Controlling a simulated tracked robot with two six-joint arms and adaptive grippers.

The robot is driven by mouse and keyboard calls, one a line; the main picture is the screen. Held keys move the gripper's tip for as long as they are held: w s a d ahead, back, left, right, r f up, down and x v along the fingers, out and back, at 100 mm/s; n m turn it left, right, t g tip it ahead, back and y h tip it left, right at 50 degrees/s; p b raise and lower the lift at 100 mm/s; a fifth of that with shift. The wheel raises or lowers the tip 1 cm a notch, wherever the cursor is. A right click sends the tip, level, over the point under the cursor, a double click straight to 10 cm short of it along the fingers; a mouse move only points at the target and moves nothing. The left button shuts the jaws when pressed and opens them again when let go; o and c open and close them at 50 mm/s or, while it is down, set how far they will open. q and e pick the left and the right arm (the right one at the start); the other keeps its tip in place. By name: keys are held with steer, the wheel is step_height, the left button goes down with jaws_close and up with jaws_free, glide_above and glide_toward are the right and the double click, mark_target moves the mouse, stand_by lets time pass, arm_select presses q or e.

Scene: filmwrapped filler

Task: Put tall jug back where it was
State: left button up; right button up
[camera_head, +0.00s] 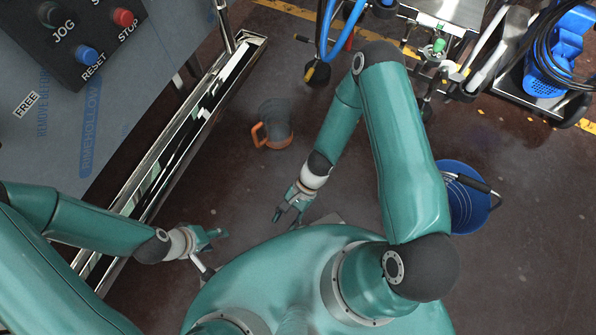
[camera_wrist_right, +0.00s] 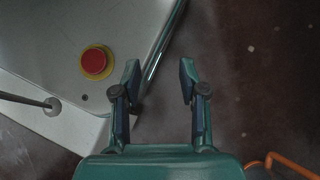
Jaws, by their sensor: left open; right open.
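A jug (camera_head: 272,128) with a dark grey upper part and an orange handle and base stands on the dark floor, in the upper middle of the head view. An orange curved piece (camera_wrist_right: 290,163), likely its handle, is cut off at the lower right of the wrist view. My right gripper (camera_head: 290,213) is open and empty, below the jug in the head view and apart from it. Its two spread fingers (camera_wrist_right: 160,78) show in the wrist view with nothing between them. My left gripper (camera_head: 214,247) is open and empty, beside the metal rail at lower left.
A control panel (camera_head: 85,45) with buttons and a long metal trough (camera_head: 190,125) lie at left. A blue bucket (camera_head: 468,198) stands on the floor at right. Floor around the jug is clear.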

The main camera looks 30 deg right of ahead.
steer(key=w+d+r+n+t+h, duration=0.2)
steer(key=d+r+n+t+h, duration=0.1)
steer(key=r+n, duration=0.4)
steer(key=d+n+t, duration=0.1)
steer(key=d+n, duration=0.1)
steer(key=n, duration=0.1)
steer(key=shift+r+n+h, duration=0.15)
steer(key=shift+n+h, duration=0.15)
step_height(320, 180, up, 31)
steer(key=p, duration=3.1)
